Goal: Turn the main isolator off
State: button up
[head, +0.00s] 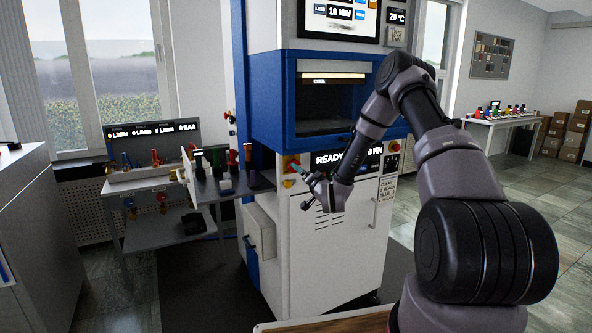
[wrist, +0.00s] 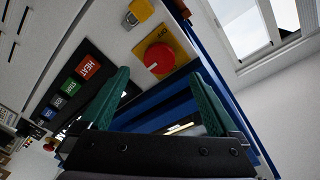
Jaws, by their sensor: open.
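The main isolator looks to be the red round knob on a yellow plate (wrist: 158,57) in the wrist view, on the press's white front, with partly readable lettering beside it. In the head view a red and yellow control (head: 292,161) shows at the upper left of the press's front, close to my gripper. My gripper (head: 299,171) has dark green fingers, spread apart and empty. In the wrist view my gripper (wrist: 161,78) has a fingertip either side of the knob's line, with the knob just beyond the gap. I cannot tell whether they touch it.
A yellow part (wrist: 140,12) sits beside the isolator plate. A black panel (wrist: 72,85) carries coloured buttons, one marked HEAT. The blue press opening (head: 335,100) is above. A side shelf with bottles (head: 225,180) stands left of the press.

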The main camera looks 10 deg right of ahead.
jog(key=x, duration=0.7)
jog(key=c, duration=1.4)
